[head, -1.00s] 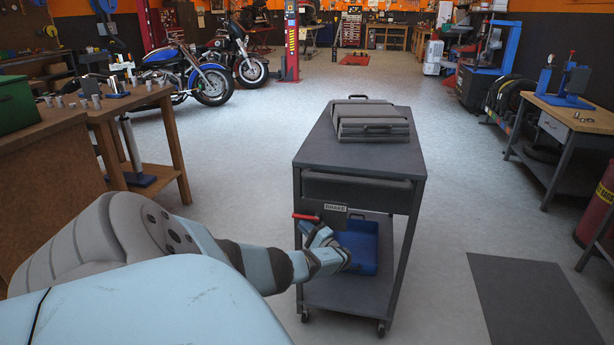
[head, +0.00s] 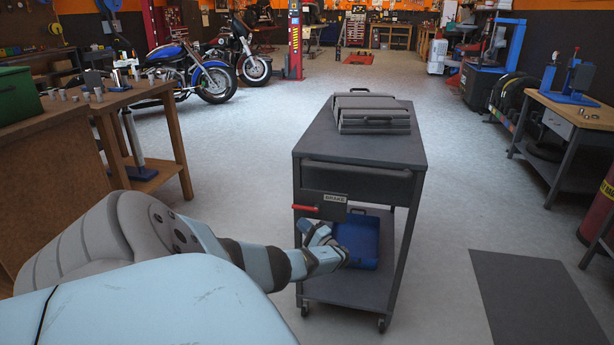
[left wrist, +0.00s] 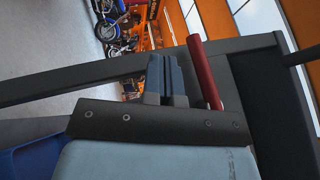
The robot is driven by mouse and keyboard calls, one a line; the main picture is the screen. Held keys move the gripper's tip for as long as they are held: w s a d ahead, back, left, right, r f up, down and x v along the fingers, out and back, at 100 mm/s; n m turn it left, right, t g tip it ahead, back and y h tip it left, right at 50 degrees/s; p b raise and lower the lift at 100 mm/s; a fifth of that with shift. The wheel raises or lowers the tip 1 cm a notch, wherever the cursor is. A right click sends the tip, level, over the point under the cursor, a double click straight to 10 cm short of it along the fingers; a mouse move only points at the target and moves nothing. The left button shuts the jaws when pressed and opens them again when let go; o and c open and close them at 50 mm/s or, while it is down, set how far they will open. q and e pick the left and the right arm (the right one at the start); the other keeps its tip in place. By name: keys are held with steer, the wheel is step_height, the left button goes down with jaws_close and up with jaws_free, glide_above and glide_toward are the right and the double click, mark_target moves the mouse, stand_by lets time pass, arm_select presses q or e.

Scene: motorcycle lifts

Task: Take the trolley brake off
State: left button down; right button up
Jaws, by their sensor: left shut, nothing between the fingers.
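The trolley (head: 310,168) is dark grey and stands in the middle of the head view. A plate marked BRAKE (head: 335,199) is on its near end, below the drawer. The red brake lever (head: 306,208) points left across that plate, about level. In the left wrist view the red lever (left wrist: 205,70) stands right beside the fingers, not between them. My left gripper (head: 314,230) is just below the lever in the head view. Its fingers (left wrist: 166,78) are shut and empty; whether they touch the lever I cannot tell. My right gripper is out of view.
A grey case (head: 372,115) lies on the trolley top. A blue bin (head: 360,238) sits on its lower shelf. A wooden workbench (head: 145,100) stands at left, another bench (head: 575,115) at right. A dark mat (head: 535,300) lies right of the trolley; the floor around is free.

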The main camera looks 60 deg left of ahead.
arm_select(q)
steer(key=f+v, duration=0.1)
steer(key=v, duration=0.9)
steer(key=shift+s+f, duration=0.2)
steer(key=shift+f, duration=0.05)
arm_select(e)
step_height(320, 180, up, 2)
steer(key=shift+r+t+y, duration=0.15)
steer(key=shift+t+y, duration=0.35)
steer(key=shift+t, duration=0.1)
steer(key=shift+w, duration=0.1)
